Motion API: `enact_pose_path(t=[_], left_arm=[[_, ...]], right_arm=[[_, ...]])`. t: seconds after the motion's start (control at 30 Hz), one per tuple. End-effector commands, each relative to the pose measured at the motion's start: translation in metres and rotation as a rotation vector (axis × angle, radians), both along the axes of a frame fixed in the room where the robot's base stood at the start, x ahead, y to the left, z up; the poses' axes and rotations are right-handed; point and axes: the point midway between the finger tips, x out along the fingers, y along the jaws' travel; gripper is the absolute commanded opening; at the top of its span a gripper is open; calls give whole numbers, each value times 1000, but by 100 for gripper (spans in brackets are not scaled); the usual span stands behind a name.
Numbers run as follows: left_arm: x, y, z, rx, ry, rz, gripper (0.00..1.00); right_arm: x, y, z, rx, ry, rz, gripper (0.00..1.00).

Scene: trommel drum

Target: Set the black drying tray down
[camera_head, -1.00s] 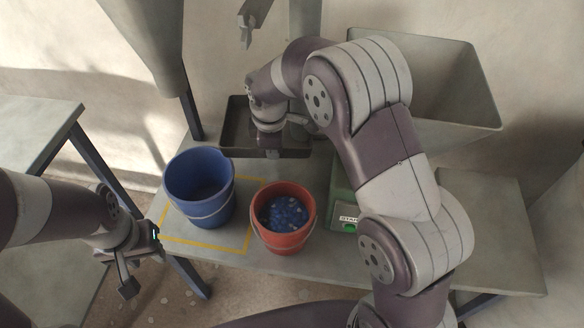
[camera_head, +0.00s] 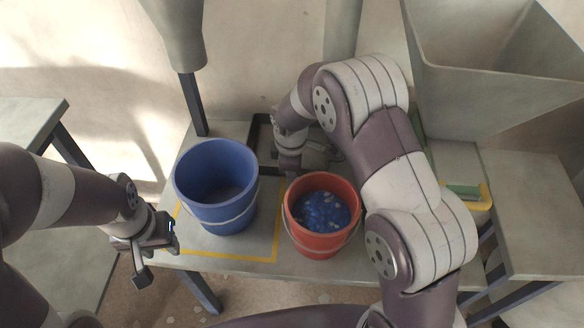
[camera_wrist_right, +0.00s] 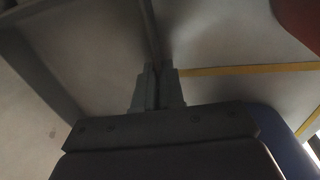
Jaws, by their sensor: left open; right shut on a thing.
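The black drying tray (camera_head: 253,132) shows as a dark rim behind the blue bucket, mostly hidden by that bucket and my right arm. My right gripper (camera_head: 290,168) is at the tray's near side, behind the gap between the buckets. In the right wrist view its fingers (camera_wrist_right: 158,88) are shut on a thin dark wall of the tray (camera_wrist_right: 150,28). The tray is at or close above the bench top; I cannot tell whether it touches. My left gripper (camera_head: 157,256) is open and empty, left of the blue bucket at the bench's front edge.
The blue bucket (camera_head: 215,190) stands within a yellow marked outline (camera_head: 225,256). The red bucket (camera_head: 322,228), holding blue pieces, stands right of it. A grey hopper (camera_head: 490,85) is at the back right. Another bench (camera_head: 30,125) is at the left.

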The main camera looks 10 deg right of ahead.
Motion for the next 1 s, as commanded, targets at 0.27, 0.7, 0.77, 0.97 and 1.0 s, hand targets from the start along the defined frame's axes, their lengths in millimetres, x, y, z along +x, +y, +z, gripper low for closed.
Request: enact_pose_path(t=[0.27,0.7,0.77,0.97,1.0], left_arm=[[0,0,0,0,0,0,43],[0,0,13,0,0,0,43],[0,0,18,0,0,0,43],[0,0,28,0,0,0,43],[0,0,29,0,0,0,43]], right_arm=[[0,0,-3,0,1,0,34],[-4,2,40,1,-3,1,34],[-7,3,57,1,-4,1,34],[-14,4,103,0,-3,0,34],[-15,4,108,0,-2,0,34]])
